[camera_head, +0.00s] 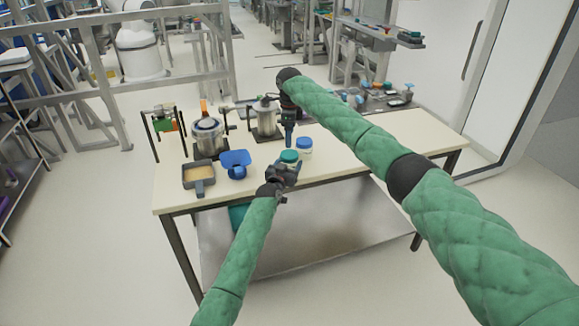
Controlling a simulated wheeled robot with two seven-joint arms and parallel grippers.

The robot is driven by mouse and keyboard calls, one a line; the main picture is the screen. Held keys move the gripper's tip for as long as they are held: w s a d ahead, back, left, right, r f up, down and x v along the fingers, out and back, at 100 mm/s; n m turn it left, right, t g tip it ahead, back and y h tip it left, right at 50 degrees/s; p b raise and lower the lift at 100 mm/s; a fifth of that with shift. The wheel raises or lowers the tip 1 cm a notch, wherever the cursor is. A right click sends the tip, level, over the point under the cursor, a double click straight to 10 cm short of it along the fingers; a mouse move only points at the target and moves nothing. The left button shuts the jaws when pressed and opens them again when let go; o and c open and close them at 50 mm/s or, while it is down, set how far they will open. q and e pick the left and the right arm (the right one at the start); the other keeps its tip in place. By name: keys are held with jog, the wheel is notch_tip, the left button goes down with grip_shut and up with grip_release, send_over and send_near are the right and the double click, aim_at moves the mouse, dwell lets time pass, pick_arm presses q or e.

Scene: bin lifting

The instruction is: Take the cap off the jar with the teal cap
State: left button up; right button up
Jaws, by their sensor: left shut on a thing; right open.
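The jar with the teal cap (289,156) is near the front edge of the table, with its cap on top. My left gripper (287,172) is at the front of this jar and shut on it, hiding most of its lower body. My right gripper (289,145) points down from above, just behind and over the teal cap, and is open. Its fingers are small here, and I cannot tell whether they touch the cap.
A jar with a blue cap (304,146) stands close on the right. A blue scoop-like container (236,163) and a grey pan (198,177) are to the left. Metal vessels (207,138) stand behind.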

aim_at(288, 154)
jog(key=shift+o, duration=0.3)
jog(key=shift+n, duration=0.7)
jog(key=r, duration=0.4)
jog(key=shift+a, duration=0.25)
notch_tip(288, 154, down, 12)
jog(key=shift+r, duration=0.15)
jog(key=c, duration=1.2)
jog(key=shift+r, duration=0.2)
jog(key=shift+r, duration=0.7)
jog(key=shift+r, duration=0.25)
